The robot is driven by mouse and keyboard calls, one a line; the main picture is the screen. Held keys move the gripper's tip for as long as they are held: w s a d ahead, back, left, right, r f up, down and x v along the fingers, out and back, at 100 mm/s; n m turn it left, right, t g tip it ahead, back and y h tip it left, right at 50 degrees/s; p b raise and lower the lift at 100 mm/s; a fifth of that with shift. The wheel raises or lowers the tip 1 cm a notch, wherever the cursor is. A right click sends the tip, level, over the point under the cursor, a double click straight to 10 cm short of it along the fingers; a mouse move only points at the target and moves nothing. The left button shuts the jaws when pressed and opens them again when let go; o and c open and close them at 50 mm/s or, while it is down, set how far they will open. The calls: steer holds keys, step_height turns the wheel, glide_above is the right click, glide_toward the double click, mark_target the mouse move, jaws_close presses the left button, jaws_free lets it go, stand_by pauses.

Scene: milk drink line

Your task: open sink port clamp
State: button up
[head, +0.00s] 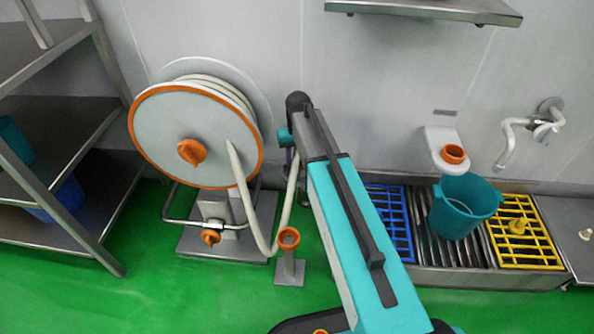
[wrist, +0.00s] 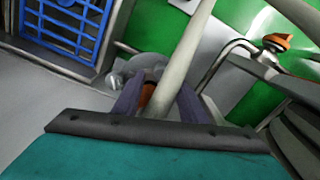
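My gripper (wrist: 158,98) is at the bottom middle of the wrist view, with one dark finger on each side of an orange part (wrist: 148,96) and the lower end of the pale hose (wrist: 182,62). Whether the fingers touch either one is hidden. A rounded grey metal fitting (wrist: 138,68), possibly the sink port with its clamp, shows just beyond the fingers beside the sink; its clamp state cannot be made out. In the head view, my arm covers the port area, and the hose (head: 236,165) loops from the reel up towards my gripper (head: 288,160).
The orange-rimmed hose reel (head: 165,135) stands left of my arm. An orange-topped post (head: 288,262) stands on the floor. The sink at right has a blue grid (head: 392,215), a teal bucket (head: 462,212) and a yellow grid (head: 525,240). Shelves (head: 60,130) stand far left.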

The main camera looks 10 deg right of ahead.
mark_target(298, 170)
steer(key=shift+f+b, duration=0.35)
steer(key=shift+f, duration=1.15)
steer(key=shift+c, duration=0.4)
jaws_close()
